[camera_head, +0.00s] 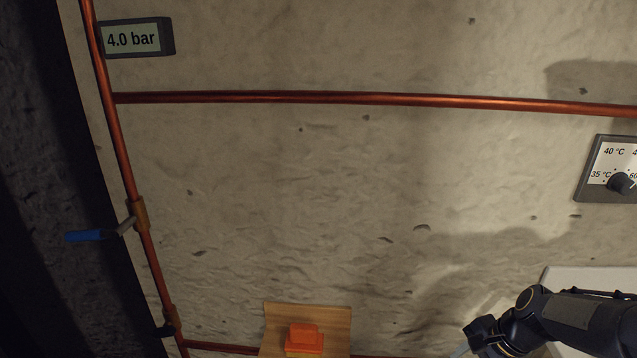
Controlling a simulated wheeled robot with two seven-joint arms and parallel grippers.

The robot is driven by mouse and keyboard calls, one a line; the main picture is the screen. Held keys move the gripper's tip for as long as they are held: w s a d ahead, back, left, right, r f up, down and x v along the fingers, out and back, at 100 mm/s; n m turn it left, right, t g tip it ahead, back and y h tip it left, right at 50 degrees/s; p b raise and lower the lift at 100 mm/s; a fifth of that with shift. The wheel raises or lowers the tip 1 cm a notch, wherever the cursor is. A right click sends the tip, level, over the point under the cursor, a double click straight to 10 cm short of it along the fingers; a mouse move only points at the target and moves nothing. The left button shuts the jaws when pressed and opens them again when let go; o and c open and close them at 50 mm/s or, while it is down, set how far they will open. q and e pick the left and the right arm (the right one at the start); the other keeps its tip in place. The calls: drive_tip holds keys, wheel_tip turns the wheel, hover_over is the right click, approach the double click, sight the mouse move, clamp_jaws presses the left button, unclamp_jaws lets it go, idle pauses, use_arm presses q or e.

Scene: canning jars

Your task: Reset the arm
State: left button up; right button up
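My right arm comes in from the lower right, bends at a dark joint and runs down and left to the bottom edge of the picture. No fingers of my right gripper show; the end of that arm is cut off by the bottom edge. My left arm and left gripper are not in the picture. No canning jar can be made out.
A stone wall (330,190) carries copper pipes (330,97), a "4.0 bar" display (136,38), a blue-handled valve (88,235) and a temperature dial (621,183). An orange block (304,338) sits before a wooden board (337,320). A pale panel (585,278) is behind my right arm.

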drive_tip(key=s+a+r+n+t, duration=0.1)
drive_tip(key=s+a+r+n, duration=0.2)
drive_tip(key=s+n, duration=0.1)
drive_tip(key=s+a+r+n+t+p, duration=0.1)
drive_tip(key=s+a+r+n, duration=0.2)
drive_tip(key=s, duration=0.4)
drive_tip(key=s+a+r+n+t, duration=0.1)
drive_tip(key=s+a+r+n, duration=0.3)
drive_tip(key=s+r+n, duration=0.1)
drive_tip(key=shift+s+n, duration=0.3)
drive_tip(key=shift+s, duration=0.45)
